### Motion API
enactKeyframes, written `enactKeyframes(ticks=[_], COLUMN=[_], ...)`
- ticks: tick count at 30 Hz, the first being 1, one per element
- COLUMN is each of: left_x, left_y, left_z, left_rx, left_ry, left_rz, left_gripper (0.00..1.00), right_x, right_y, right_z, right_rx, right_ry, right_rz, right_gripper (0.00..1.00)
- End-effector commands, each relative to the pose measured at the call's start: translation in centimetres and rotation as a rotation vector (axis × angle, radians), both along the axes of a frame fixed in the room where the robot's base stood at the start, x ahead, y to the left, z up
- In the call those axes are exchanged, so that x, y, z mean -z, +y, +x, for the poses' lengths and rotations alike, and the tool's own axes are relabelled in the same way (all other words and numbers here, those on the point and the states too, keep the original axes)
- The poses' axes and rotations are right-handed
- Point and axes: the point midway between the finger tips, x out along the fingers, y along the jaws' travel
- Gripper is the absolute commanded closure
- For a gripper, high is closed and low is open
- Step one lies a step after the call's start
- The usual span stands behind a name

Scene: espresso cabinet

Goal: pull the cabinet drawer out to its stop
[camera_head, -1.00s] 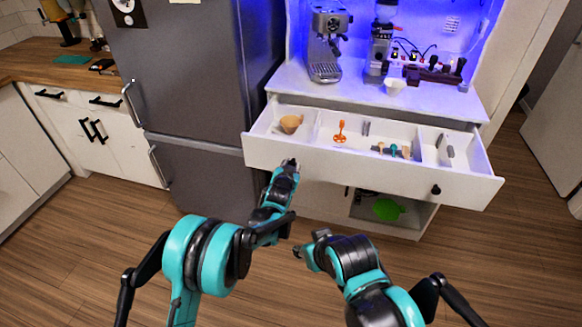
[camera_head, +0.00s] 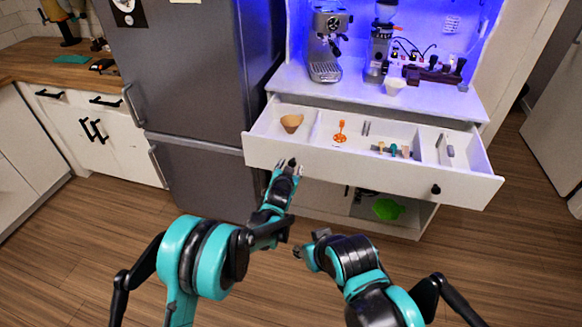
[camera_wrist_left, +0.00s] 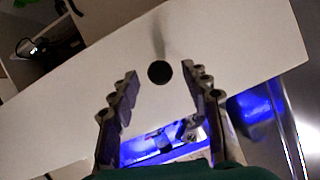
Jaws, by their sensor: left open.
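The white cabinet drawer (camera_head: 350,166) stands well out of the cabinet. Its dark right knob (camera_head: 436,190) shows in the head view. My left gripper (camera_head: 288,165) is open in front of the left part of the drawer front. In the left wrist view, a round dark knob (camera_wrist_left: 159,71) lies between the spread fingers of the left gripper (camera_wrist_left: 160,85), with a gap on both sides. My left gripper hides this knob in the head view. My right gripper (camera_head: 309,243) is low in front of the cabinet, away from the drawer; its jaw state is unclear.
The drawer holds a tan cup-like item (camera_head: 291,122), an orange tool (camera_head: 341,132) and several small items. An espresso machine (camera_head: 326,45), a grinder (camera_head: 380,45) and a white cup (camera_head: 394,86) stand on the counter above. A grey fridge (camera_head: 190,80) stands at the left.

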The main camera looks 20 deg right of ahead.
Motion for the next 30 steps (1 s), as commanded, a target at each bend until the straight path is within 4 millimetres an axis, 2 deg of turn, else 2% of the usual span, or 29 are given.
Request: enactKeyframes(ticks=[9, 15, 20, 30], left_x=[-2.5, -3.6, -3.9, -3.9], left_y=[3.0, 4.3, 4.7, 4.7], left_z=[-5.7, -8.2, -8.9, -8.9], left_rx=[0.001, 0.001, 0.000, 0.000], left_ry=[0.001, 0.001, 0.002, 0.002], left_rz=[0.000, 0.001, 0.001, 0.001], left_gripper=[0.53, 0.53, 0.53, 0.53], right_x=[0.0, 0.0, 0.0, 0.0], right_y=[0.0, 0.0, 0.0, 0.0], right_z=[0.0, 0.0, 0.0, 0.0], right_rx=[0.000, 0.000, 0.000, 0.000], right_ry=[0.000, 0.000, 0.000, 0.000], right_rz=[0.000, 0.000, 0.000, 0.000], right_gripper=[0.60, 0.60, 0.60, 0.60])
